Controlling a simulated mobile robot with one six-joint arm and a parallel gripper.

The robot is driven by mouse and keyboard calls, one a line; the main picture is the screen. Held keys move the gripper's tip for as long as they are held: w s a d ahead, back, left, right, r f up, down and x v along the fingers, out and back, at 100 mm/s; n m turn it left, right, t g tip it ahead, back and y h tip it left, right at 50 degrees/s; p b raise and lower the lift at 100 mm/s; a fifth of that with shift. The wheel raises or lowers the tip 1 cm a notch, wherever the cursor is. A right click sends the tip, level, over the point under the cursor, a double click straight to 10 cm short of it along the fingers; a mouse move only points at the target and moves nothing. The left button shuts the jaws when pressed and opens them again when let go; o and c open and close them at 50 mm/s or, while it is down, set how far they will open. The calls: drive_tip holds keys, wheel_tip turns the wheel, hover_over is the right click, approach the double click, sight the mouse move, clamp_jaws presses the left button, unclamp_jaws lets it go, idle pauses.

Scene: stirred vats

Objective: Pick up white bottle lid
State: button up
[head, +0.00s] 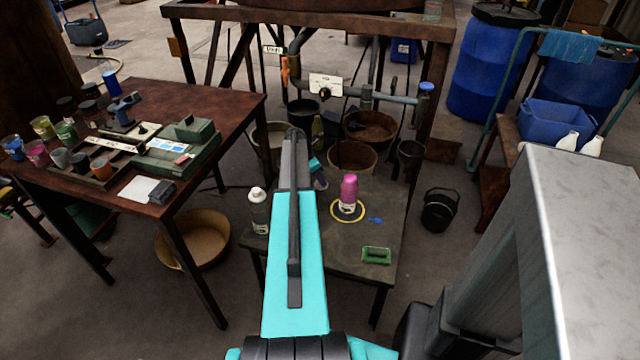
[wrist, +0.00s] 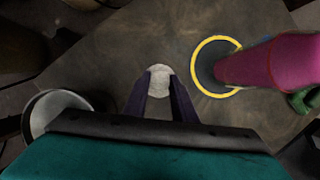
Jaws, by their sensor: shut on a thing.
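The white bottle lid (wrist: 159,78) shows in the wrist view as a small pale round piece between the fingertips. My gripper (wrist: 160,92) is shut on it, with dark purple fingers on either side. In the head view, my gripper (head: 322,184) is partly hidden behind my arm, over the small table, and the lid cannot be made out. A white bottle (head: 258,210) stands upright at the table's left edge. A pale round rim (wrist: 50,110) at the left of the wrist view may be this bottle from above.
A black bucket (head: 439,212) stands right. A cluttered brown table (head: 225,105) is left.

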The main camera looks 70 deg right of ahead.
drive_tip(key=shift+r, duration=2.85)
drive_tip(key=shift+r, duration=0.1)
